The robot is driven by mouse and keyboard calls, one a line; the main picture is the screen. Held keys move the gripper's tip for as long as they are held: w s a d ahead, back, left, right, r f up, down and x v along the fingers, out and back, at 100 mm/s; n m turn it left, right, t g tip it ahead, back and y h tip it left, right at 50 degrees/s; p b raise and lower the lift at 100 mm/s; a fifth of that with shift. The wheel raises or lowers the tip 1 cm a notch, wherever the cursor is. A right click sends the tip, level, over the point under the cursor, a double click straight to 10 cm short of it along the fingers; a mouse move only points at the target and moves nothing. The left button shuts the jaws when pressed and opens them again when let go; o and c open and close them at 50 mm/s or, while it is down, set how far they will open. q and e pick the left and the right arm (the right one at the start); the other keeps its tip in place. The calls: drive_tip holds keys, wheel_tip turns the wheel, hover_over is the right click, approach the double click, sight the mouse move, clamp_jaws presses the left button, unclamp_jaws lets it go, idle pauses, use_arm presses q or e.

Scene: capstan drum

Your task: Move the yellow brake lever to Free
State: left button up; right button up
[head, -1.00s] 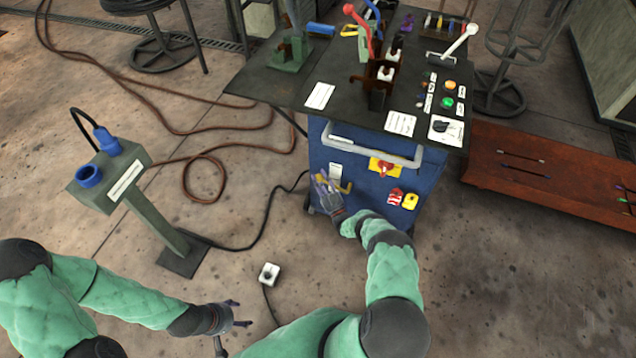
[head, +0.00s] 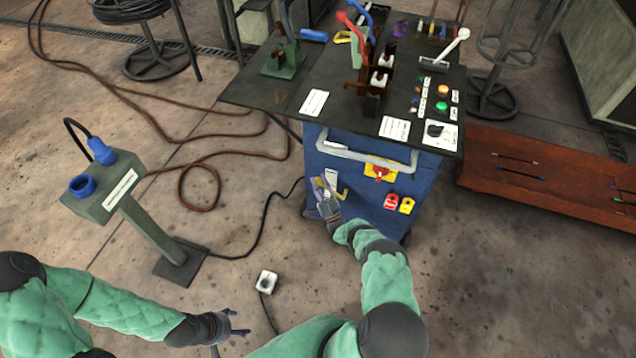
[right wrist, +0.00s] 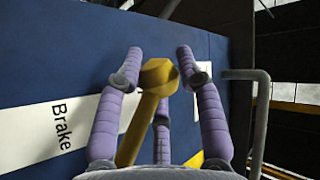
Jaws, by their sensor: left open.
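The yellow brake lever (right wrist: 148,110) is in the right wrist view, its knob (right wrist: 158,73) between the fingertips of my right gripper (right wrist: 155,62). The purple fingers are spread on both sides of the lever, with gaps beside the knob; a third finger is behind it. A white label (right wrist: 60,125) reading "Brake" is on the blue panel to the left. In the head view the right gripper (head: 322,190) is at the front of the blue cabinet (head: 350,213), and the lever (head: 343,195) is partly hidden. My left gripper (head: 237,324) is open and empty, low above the floor.
The cabinet has a grey handle rail (head: 365,157), a red knob on a yellow plate (head: 380,173), and red and yellow devices (head: 399,204) right of the lever. A green pedestal (head: 145,215) stands left. A small switch box (head: 266,281) lies on the floor.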

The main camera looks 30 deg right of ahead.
drive_tip(key=o, duration=0.3)
drive_tip(key=shift+s+d+r, duration=0.1)
drive_tip(key=shift+d+r, duration=0.05)
drive_tip(key=shift+s+f, duration=0.25)
drive_tip(key=shift+f, duration=0.05)
drive_tip(key=v, duration=1.1)
drive_tip(key=shift+s, duration=0.15)
